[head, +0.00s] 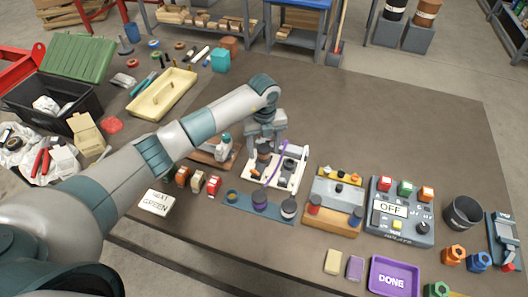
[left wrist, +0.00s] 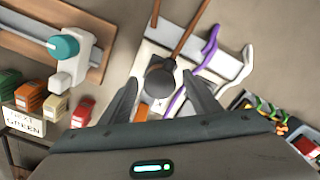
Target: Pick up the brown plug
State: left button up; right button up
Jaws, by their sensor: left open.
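My left gripper (head: 264,153) is over the left part of a white board (head: 287,182) on the table. In the left wrist view its two fingers (left wrist: 162,88) are open. A dark brown-grey rounded plug (left wrist: 160,75) lies between them, with a brown cable (left wrist: 183,38) running up from it. I see a gap between the plug and each finger; I cannot tell its height relative to the fingertips. In the head view the gripper mostly hides the plug. A purple cable (left wrist: 208,52) lies right of it. My right gripper is not in view.
Small coloured blocks, including a red one (head: 213,185), stand left of the board near a card (head: 157,202). A blue strip with round parts (head: 240,201) lies in front. A grey control box (head: 400,235) stands right. The table behind the board is clear.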

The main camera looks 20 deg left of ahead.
pick_arm(q)
jog(key=shift+f, duration=0.1)
dwell(0.4)
jog(key=c, duration=1.3)
jog(key=shift+o, duration=0.2)
